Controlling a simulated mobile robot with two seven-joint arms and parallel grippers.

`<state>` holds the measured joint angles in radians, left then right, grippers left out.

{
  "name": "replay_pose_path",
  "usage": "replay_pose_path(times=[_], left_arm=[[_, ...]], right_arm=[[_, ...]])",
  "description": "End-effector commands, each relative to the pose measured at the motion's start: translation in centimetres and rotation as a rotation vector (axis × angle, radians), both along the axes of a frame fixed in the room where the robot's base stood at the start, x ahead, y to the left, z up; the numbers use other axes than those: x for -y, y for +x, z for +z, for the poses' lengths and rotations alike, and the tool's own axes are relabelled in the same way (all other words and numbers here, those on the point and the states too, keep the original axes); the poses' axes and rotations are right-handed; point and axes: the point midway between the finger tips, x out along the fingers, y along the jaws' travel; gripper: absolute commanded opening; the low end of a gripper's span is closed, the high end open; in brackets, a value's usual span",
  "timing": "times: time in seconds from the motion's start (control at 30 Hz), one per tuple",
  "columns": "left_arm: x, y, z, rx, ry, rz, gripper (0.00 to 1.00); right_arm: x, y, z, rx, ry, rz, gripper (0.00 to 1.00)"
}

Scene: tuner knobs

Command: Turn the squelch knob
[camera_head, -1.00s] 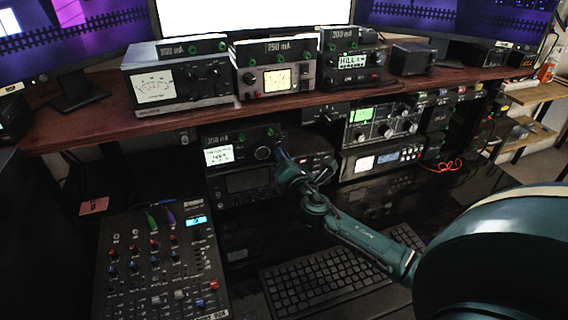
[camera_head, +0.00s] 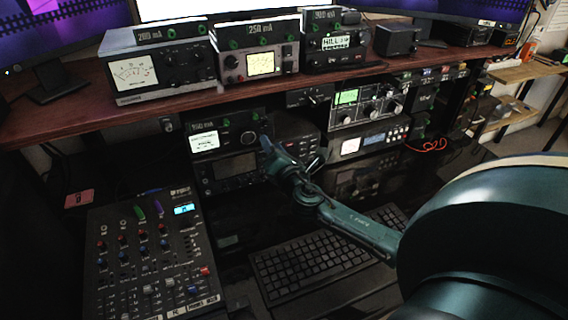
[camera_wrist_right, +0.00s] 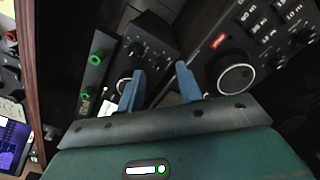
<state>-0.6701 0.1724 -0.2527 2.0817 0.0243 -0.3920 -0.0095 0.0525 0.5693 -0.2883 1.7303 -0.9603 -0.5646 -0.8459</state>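No label that reads squelch can be made out, so I cannot tell which knob it is. In the head view, a radio (camera_head: 228,139) with a lit white screen stands under the shelf, with a round knob (camera_head: 248,138) on its right part. My right gripper (camera_head: 267,146) is just right of that knob. In the right wrist view, my right gripper (camera_wrist_right: 161,82) shows two blue fingers apart, with nothing seen held. A large round dial (camera_wrist_right: 236,78) lies right of the fingers, and a smaller knob (camera_wrist_right: 122,86) is partly behind the left finger. My left gripper is not in view.
Several more radios and meters stand on the red-brown shelf (camera_head: 90,115) above. A mixer (camera_head: 150,255) lies at the lower left, and a keyboard (camera_head: 315,265) lies under my right arm. The shelf edge is close above the gripper.

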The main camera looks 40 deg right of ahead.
Motion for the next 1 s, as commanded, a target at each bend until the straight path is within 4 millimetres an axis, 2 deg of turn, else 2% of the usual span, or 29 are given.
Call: replay_pose_path(times=[0.1,0.3,0.5,0.67,1.0], left_arm=[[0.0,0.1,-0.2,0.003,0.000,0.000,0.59],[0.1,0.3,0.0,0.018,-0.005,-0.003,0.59],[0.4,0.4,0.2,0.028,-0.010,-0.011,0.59],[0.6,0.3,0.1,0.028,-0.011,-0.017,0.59],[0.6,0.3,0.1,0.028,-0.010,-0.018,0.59]], right_arm=[[-0.7,-2.8,-0.3,-0.004,0.000,0.003,0.35],[-1.7,-7.0,-0.3,-0.004,0.001,0.001,0.35],[-2.3,-9.7,-0.2,-0.003,0.001,0.000,0.35],[-2.5,-10.5,0.0,0.000,0.000,0.000,0.35],[-2.5,-10.5,0.0,0.000,0.000,0.000,0.35]])
